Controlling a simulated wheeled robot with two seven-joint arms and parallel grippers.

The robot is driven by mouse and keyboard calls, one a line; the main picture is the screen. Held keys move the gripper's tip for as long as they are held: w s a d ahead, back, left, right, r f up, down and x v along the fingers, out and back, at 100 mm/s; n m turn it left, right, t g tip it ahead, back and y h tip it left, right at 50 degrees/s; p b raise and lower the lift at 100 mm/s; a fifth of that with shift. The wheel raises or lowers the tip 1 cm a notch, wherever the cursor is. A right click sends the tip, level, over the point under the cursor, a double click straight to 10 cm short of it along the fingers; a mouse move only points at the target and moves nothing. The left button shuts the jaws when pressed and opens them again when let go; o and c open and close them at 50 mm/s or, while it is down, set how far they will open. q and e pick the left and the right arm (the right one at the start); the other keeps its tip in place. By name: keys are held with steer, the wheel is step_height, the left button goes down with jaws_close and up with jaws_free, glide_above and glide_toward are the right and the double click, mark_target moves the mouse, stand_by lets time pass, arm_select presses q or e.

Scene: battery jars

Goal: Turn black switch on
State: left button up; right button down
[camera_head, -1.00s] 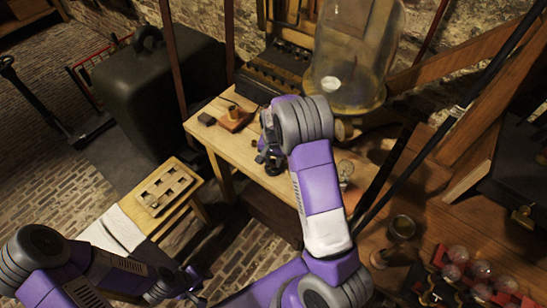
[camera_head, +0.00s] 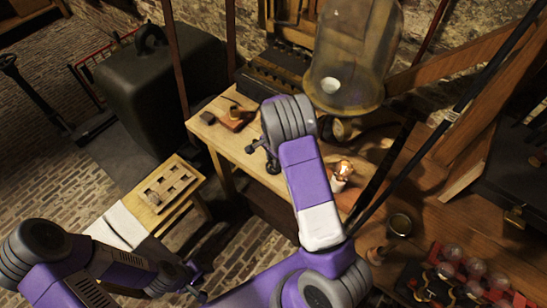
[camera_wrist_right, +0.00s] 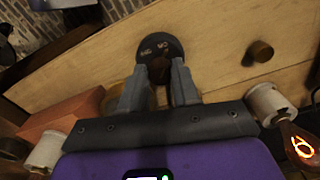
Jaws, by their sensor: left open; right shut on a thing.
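In the right wrist view the black round switch (camera_wrist_right: 152,43) has pale markings on its face and sits on a light wooden board. My right gripper (camera_wrist_right: 160,74) is shut on its central knob, one finger on each side. The fingers hide most of the knob. In the head view my right gripper (camera_head: 268,158) is at the wooden table, largely below its own wrist. A bulb (camera_head: 342,170) on the table is glowing; it also shows in the right wrist view (camera_wrist_right: 300,148) with a bright filament. My left gripper (camera_head: 193,280) is open, low and away from the table.
A wooden block with a knob (camera_head: 237,118) sits at the table's left. A glass bell jar (camera_head: 350,55) stands behind. In the wrist view a brown peg (camera_wrist_right: 261,51) and a white holder (camera_wrist_right: 270,103) are right of the switch, and a reddish block (camera_wrist_right: 62,117) is left.

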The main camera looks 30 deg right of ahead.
stand_by(0.4)
steer(key=c, duration=0.8)
jaws_free()
step_height(320, 180, up, 8)
steer(key=shift+f+p, duration=0.15)
steer(key=shift+p, duration=0.4)
steer(key=shift+f, duration=0.1)
